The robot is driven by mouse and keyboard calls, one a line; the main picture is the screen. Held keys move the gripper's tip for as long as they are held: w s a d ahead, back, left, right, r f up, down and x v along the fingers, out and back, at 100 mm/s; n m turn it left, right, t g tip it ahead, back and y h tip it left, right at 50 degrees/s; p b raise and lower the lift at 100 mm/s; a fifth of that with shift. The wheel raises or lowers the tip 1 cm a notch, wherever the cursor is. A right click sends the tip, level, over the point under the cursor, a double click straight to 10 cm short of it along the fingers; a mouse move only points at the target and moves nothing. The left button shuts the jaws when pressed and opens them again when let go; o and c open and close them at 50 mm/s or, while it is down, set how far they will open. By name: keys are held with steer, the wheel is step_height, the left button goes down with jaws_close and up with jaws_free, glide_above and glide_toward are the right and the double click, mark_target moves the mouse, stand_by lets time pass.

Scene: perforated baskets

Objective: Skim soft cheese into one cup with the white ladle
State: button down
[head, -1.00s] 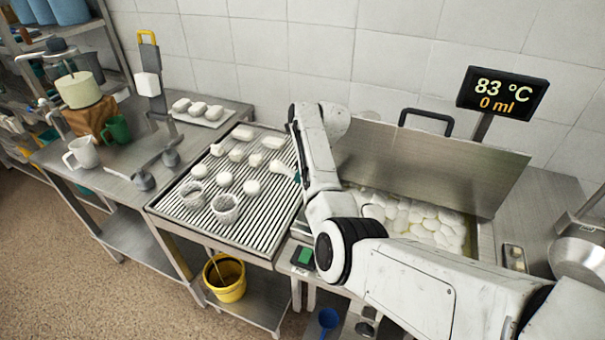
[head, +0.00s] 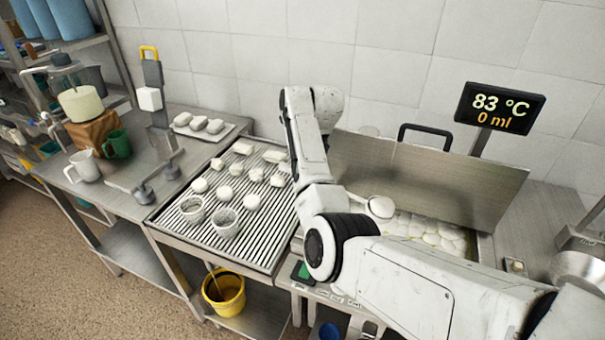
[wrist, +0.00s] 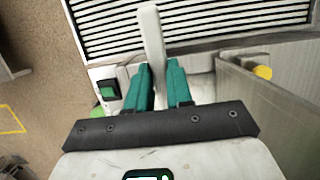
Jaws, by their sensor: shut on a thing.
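My gripper (wrist: 161,72) has teal fingers and is shut on the white ladle (wrist: 151,35), whose pale handle rises between them in the wrist view. In the head view my arm hides the gripper. A round white shape (head: 381,207), which looks like the ladle's bowl, shows just right of my arm above the vat; its contents are unclear. Soft cheese (head: 435,232) floats in white lumps in the steel vat (head: 484,247). Two perforated white cups, one at left (head: 192,209) and one nearer (head: 226,222), stand upright on the slatted drain table; their insides look empty.
Several small white pieces (head: 252,202) lie on the slatted drain table (head: 262,247). An upright steel panel (head: 430,178) backs the vat. A display (head: 499,108) reads 83 °C and 0 ml. A yellow bucket (head: 223,290) is below; mugs (head: 117,143) stand left.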

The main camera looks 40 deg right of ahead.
steer(key=shift+r+g, duration=0.3)
steer(key=shift+r, duration=1.65)
